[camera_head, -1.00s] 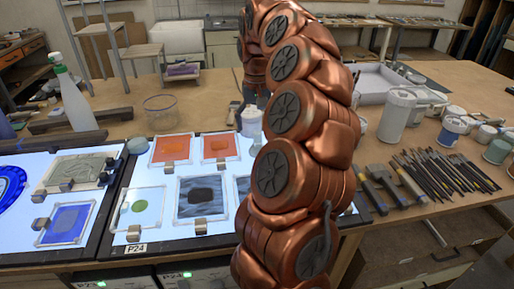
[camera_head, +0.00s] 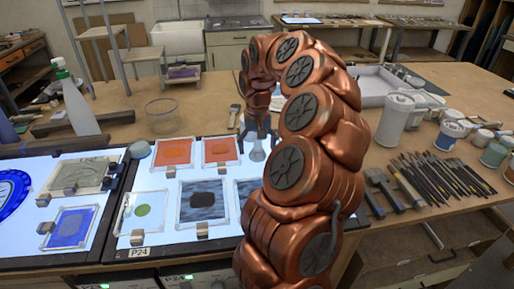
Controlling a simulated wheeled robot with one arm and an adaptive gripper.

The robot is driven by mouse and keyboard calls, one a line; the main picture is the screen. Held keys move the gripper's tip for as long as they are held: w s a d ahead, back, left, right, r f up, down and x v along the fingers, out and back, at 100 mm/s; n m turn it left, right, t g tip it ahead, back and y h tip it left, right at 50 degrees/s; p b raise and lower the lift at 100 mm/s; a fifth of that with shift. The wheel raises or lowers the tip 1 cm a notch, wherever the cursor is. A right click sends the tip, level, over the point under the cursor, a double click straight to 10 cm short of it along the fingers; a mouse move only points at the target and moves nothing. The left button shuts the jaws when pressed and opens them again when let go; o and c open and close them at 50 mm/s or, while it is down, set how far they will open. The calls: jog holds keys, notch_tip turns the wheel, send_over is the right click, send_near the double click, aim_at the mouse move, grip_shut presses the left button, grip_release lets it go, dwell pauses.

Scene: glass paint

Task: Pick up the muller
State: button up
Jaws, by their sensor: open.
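My gripper (camera_head: 257,136) points down over the back right part of the light table, at the end of my copper-coloured arm. Its dark fingers are apart. A small, pale, glass-like piece that looks like the muller (camera_head: 258,152) shows just below and between the fingertips, over the lit surface. Its upper part is hidden by the gripper, and I cannot tell whether the fingers touch it. My arm hides the area to its right.
Painted glass panels, including orange (camera_head: 220,151), grey (camera_head: 203,200) and green (camera_head: 142,210) ones, lie on the light table with small metal blocks. A glass bowl (camera_head: 161,113) stands behind. Brushes (camera_head: 440,177) and white jars (camera_head: 396,118) are at right.

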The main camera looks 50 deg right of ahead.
jog(key=shift+f, duration=0.5)
jog(key=c, duration=1.4)
jog(key=shift+r, duration=0.1)
jog(key=shift+r+b, duration=0.7)
jog(key=shift+r, duration=0.75)
jog(key=shift+s+r, duration=0.15)
jog(key=shift+r, duration=0.05)
jog(key=s+d+b, duration=0.1)
jog(key=s, duration=0.4)
jog(key=s+d+r+b, duration=0.1)
jog(key=s+b, duration=0.1)
jog(key=s, duration=0.3)
jog(key=s+d+b, duration=0.1)
jog(key=s, duration=0.4)
jog(key=shift+s+r, duration=0.25)
jog(key=shift+r, duration=0.05)
